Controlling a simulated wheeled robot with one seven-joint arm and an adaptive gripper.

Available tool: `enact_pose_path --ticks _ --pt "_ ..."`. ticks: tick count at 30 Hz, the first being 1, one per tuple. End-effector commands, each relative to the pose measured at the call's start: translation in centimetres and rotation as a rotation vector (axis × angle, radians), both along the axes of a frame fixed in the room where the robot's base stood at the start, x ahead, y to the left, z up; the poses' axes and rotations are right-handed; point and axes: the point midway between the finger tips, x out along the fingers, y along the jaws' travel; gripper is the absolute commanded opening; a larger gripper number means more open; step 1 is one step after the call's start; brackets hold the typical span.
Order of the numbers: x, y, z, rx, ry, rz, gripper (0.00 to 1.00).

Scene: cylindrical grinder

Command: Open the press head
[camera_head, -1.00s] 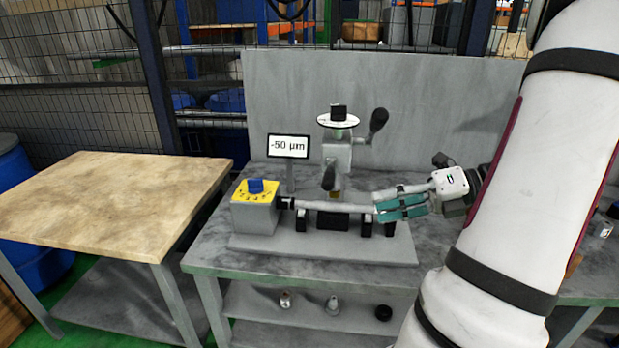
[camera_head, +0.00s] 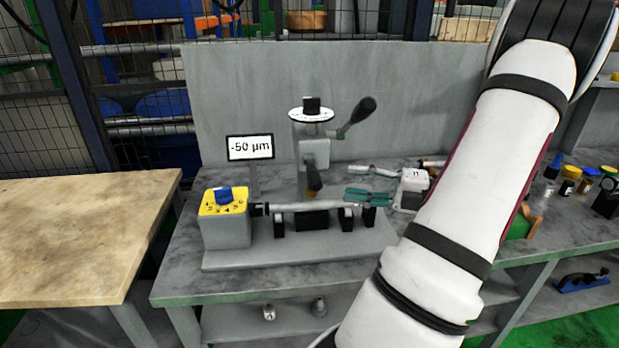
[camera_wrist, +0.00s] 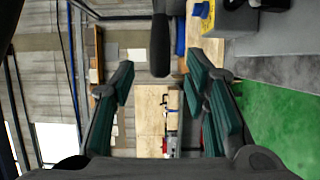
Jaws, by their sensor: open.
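The press head (camera_head: 316,152) is a grey block on a stand, topped by a white round dial (camera_head: 311,114) with a black knob. A lever with a black grip (camera_head: 363,110) sticks out to its upper right. My gripper (camera_head: 362,196) has teal fingers and is open, below and right of the press head in the head view.
Below the press head a metal shaft (camera_head: 310,206) rests on black supports, beside a yellow-topped box (camera_head: 224,202) with a blue knob. A display (camera_head: 250,147) reads -50 µm. A wooden table (camera_head: 75,240) stands left; small jars (camera_head: 570,180) stand right.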

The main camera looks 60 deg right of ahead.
Motion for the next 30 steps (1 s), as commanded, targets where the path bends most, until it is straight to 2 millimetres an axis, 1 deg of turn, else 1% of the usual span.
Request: enact_pose_path --ticks 1,3,9,15,21,28,29,30 --pt "1.1 0.4 0.0 0.001 -0.001 0.002 0.42" --pt "2.4 0.9 -0.1 0.001 0.0 0.003 0.42" --pt "6.0 2.1 -0.1 0.0 0.0 0.003 0.42" --pt "8.5 2.8 -0.1 0.0 0.001 0.002 0.42" --pt "9.4 3.1 -0.1 0.0 0.001 0.001 0.42" --pt "9.4 3.1 0.0 0.0 0.001 0.001 0.42" --pt "9.4 3.1 0.0 0.0 0.001 0.001 0.4" --pt "9.4 3.1 0.0 0.0 0.001 0.001 0.3"
